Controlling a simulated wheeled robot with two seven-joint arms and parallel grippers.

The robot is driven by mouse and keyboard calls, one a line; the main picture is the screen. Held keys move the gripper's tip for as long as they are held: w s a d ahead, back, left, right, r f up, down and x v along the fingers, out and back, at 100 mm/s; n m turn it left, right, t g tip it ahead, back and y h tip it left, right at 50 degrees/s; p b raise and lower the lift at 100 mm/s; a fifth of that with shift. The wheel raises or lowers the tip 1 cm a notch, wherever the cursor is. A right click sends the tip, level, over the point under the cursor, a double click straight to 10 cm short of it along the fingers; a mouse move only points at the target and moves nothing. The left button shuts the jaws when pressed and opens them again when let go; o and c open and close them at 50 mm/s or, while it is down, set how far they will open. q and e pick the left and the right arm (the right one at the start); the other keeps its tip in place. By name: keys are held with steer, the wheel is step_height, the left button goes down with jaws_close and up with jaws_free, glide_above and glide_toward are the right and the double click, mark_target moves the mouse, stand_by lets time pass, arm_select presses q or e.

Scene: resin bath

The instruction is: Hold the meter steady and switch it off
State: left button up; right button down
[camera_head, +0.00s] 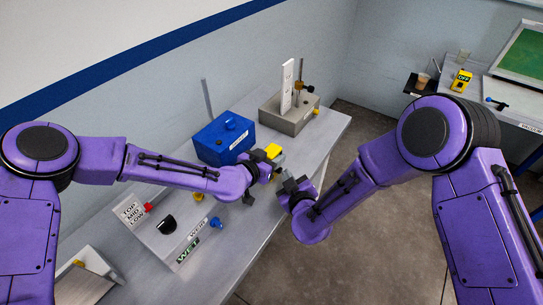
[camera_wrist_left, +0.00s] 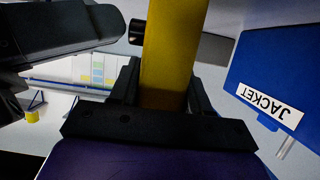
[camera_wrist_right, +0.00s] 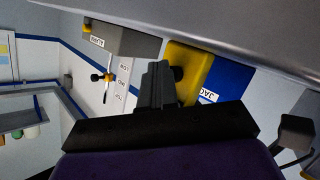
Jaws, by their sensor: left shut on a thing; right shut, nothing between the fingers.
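The yellow meter (camera_head: 273,151) is held above the bench near its front edge. My left gripper (camera_head: 262,168) is shut on it; in the left wrist view the meter (camera_wrist_left: 170,60) stands between the fingers, with a black knob (camera_wrist_left: 136,32) on its side. My right gripper (camera_head: 285,186) is shut and empty, just in front of the meter. In the right wrist view the shut fingers (camera_wrist_right: 155,85) are close beside the meter (camera_wrist_right: 188,68) and its black knob (camera_wrist_right: 179,74). I cannot tell whether they touch. The meter's display is hidden.
A blue box (camera_head: 214,142) labelled JACKET stands behind the meter. A grey box (camera_head: 288,117) with a white upright scale is further back. A sloped panel (camera_head: 178,240) with knobs lies at front left. A small yellow device (camera_head: 461,80) reading OFF stands on the far right table.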

arm_select(q)
steer(key=o, duration=1.2)
steer(key=shift+o, duration=0.2)
arm_select(e)
steer(key=s+d, duration=0.2)
steer(key=d, duration=0.1)
steer(key=s+d, duration=0.1)
steer(key=d, duration=0.1)
steer(key=shift+s, duration=0.15)
arm_select(q)
steer(key=v, duration=1.2)
steer(key=shift+w, duration=0.1)
